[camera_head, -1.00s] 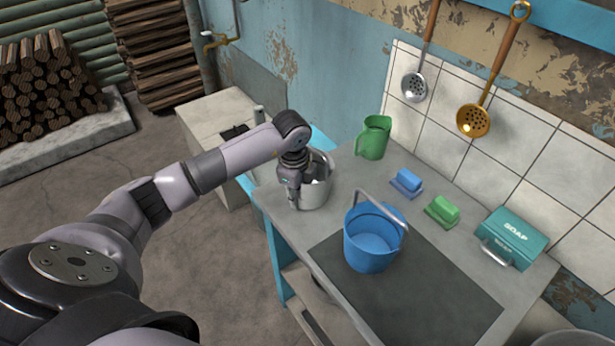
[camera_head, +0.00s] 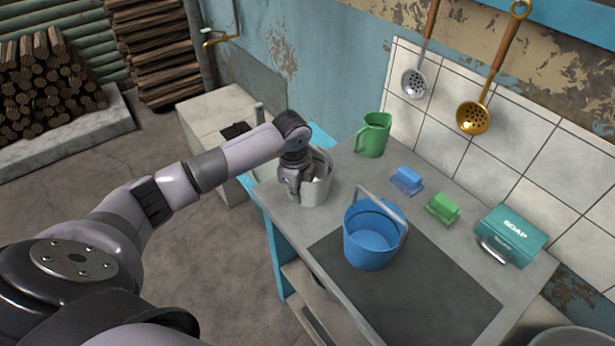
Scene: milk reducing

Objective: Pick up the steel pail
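The steel pail (camera_head: 317,191) stands upright at the far left end of the grey counter. My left gripper (camera_head: 293,190) points down at the pail's left side and hides part of its rim and wall. The fingers are small and dark against the pail, so I cannot tell whether they are open or closed on it. The pail shows no clear gap from the counter. My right gripper is not in view.
A blue bucket (camera_head: 371,246) with a raised handle stands on the counter (camera_head: 333,215) near the pail. The dark mat's front is clear.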

